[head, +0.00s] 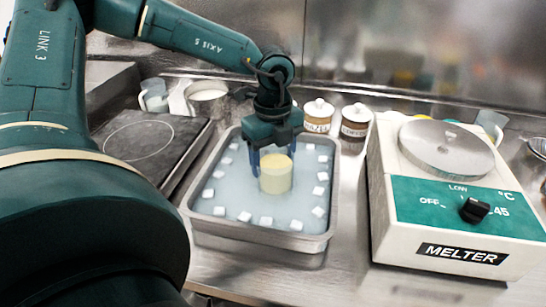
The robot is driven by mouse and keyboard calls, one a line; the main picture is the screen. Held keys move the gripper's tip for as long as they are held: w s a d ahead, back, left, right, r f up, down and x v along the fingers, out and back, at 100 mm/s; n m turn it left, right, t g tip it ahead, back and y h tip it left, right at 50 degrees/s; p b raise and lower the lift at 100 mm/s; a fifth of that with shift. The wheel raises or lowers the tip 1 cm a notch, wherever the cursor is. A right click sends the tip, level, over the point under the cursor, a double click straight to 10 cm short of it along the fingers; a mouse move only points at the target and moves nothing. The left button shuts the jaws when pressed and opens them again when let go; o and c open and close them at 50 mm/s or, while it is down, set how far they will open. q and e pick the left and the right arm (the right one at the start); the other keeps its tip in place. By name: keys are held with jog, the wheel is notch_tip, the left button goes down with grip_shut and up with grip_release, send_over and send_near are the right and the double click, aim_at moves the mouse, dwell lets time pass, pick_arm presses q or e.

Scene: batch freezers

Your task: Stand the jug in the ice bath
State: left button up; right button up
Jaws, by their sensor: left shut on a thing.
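The ice bath (310,240) is a steel tray of pale water with several white ice cubes set around its edge. The jug (276,178) is a short clear cylinder filled with pale yellow liquid. It is upright, near the middle of the bath. My left gripper (272,160) comes down from above with its blue fingers, shut on the jug's left and back side. The gripper hides part of the jug's rim. I cannot tell whether the jug's base touches the tray's floor. My right gripper is not in view.
A melter (450,210) with a round steel lid stands at the right. A dark hotplate (140,138) is at the left. Lidded jars (356,122), a white pot (207,103) and a clear jug (153,96) stand behind. Bare steel counter lies in front of the bath.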

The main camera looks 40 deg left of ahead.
pick_arm(q)
jog(key=o, duration=1.3)
jog(key=shift+c, duration=0.2)
notch_tip(320, 180, up, 12)
